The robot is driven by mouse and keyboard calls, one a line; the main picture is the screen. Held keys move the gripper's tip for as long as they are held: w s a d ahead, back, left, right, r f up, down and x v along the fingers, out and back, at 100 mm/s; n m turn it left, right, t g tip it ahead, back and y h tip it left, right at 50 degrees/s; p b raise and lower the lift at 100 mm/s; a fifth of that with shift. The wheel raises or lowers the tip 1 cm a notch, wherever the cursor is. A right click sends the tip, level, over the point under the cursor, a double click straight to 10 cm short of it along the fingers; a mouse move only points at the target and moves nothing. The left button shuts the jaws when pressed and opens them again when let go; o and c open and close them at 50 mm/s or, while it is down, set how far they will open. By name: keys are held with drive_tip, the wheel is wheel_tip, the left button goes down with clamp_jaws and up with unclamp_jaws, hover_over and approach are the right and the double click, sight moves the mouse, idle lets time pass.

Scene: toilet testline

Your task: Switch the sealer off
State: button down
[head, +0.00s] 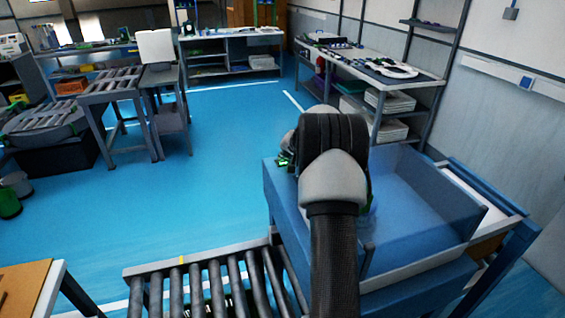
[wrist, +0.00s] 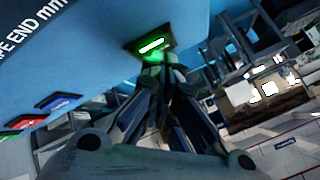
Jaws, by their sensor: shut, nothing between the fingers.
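The sealer (head: 412,212) is a large blue box-like machine at the right of the head view, with an open tray-like top. In the wrist view its blue panel (wrist: 85,50) fills the upper left. A switch (wrist: 151,45) in a dark frame glows bright green on that panel. My gripper (wrist: 157,62) is shut and empty, its fingertips at the lower edge of the green switch; I cannot tell whether they touch it. In the head view my arm hides the gripper and most of that panel; a small green glow shows left of the arm.
A blue button (wrist: 60,102) and a red button (wrist: 22,123) sit on the same panel, left of the switch. A roller conveyor (head: 205,285) adjoins the sealer at the left. Shelved workbenches (head: 385,75) stand behind. The blue floor (head: 220,150) left of the sealer is clear.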

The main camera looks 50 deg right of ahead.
drive_tip(key=shift+f, duration=0.15)
drive_tip(key=shift+r, duration=0.55)
drive_tip(key=shift+r, duration=0.1)
wheel_tip(320, 180, up, 6)
drive_tip(key=p, duration=0.4)
idle(0.3)
idle(0.4)
